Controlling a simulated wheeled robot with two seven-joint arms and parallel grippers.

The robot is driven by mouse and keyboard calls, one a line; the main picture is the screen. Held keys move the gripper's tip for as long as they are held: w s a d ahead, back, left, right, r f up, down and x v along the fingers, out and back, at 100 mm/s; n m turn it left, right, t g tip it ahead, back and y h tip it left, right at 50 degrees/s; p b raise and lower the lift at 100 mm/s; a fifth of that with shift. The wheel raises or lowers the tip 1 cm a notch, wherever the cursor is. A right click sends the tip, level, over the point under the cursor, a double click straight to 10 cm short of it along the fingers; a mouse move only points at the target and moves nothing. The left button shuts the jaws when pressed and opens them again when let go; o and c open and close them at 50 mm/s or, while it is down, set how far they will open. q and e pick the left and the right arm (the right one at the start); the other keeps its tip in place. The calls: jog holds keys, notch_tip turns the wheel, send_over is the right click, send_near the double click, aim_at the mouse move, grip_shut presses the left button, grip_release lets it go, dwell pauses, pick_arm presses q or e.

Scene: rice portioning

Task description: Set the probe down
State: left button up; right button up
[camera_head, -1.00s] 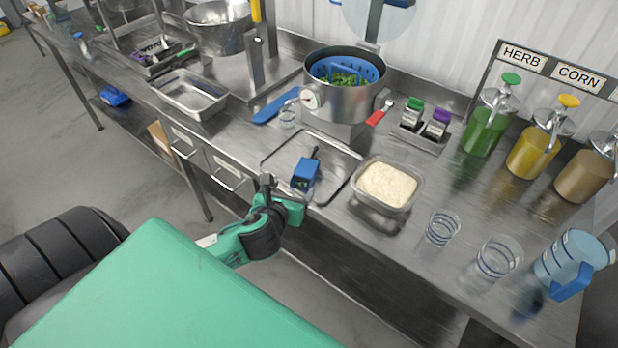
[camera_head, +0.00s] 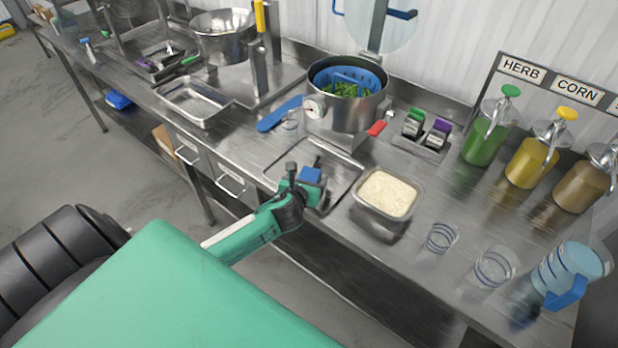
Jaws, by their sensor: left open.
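The probe appears to be the blue block-shaped device (camera_head: 311,175) with a dark stem at its far end. It is over the shallow metal tray (camera_head: 346,176) at the bench's front edge. My left gripper (camera_head: 303,180) is open at the near side of the blue device and overlaps it in the picture. The gripper hides the device's near part. I cannot tell whether the fingers touch it. My right gripper is not in view.
A container of rice (camera_head: 387,194) stands right of the tray. Behind the tray is a steel pot (camera_head: 345,108) with a blue basket of greens. Clear cups (camera_head: 441,237) and a blue-handled jug (camera_head: 570,270) stand at the right. An empty steel pan (camera_head: 193,101) is to the left.

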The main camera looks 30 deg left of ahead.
pick_arm(q)
jog(key=shift+w+a+f, duration=0.15)
jog(key=shift+w+f, duration=0.1)
jog(key=shift+w, duration=0.2)
jog(key=c, duration=1.2)
jog(key=shift+r, duration=0.1)
